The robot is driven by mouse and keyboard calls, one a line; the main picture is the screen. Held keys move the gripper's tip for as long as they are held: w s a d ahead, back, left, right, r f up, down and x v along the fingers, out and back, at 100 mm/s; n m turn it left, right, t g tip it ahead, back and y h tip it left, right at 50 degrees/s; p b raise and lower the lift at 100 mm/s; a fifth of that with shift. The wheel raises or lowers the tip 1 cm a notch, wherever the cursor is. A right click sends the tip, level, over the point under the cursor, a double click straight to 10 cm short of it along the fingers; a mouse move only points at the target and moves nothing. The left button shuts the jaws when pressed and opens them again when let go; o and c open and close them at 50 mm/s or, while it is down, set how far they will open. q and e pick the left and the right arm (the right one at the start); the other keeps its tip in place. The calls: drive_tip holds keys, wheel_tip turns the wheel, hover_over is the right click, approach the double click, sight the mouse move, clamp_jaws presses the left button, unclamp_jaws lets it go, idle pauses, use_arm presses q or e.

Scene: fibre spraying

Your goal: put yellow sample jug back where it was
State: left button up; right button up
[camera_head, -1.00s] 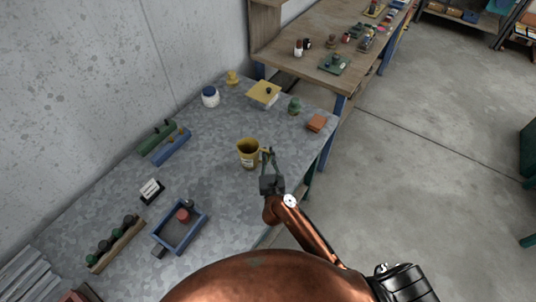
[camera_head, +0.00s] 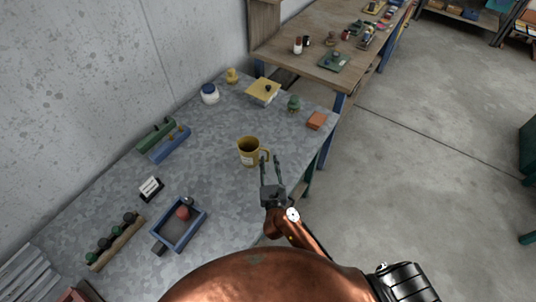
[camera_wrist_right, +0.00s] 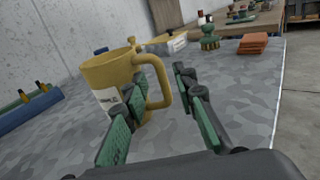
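The yellow sample jug (camera_head: 248,152) stands upright on the grey metal table, with its handle toward the right. In the right wrist view the jug (camera_wrist_right: 110,76) carries a white label, and its handle is close to my fingers. My right gripper (camera_head: 271,158) is open and empty beside the handle; in the wrist view its green-padded fingers (camera_wrist_right: 160,112) are spread apart. The left finger overlaps the jug's side in that picture; I cannot tell if it touches. My left gripper is not in view.
On the table (camera_head: 215,120) are a blue tray with a red-topped item (camera_head: 180,224), green and blue racks (camera_head: 168,143), a white jar with blue lid (camera_head: 209,93), a yellow box (camera_head: 263,91), a green stamp-like item (camera_head: 293,103) and an orange block (camera_head: 317,121). The table's right edge is near my arm.

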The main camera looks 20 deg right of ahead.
drive_tip(key=v, duration=0.6)
drive_tip(key=shift+s+a, duration=0.1)
drive_tip(key=shift+s, duration=0.05)
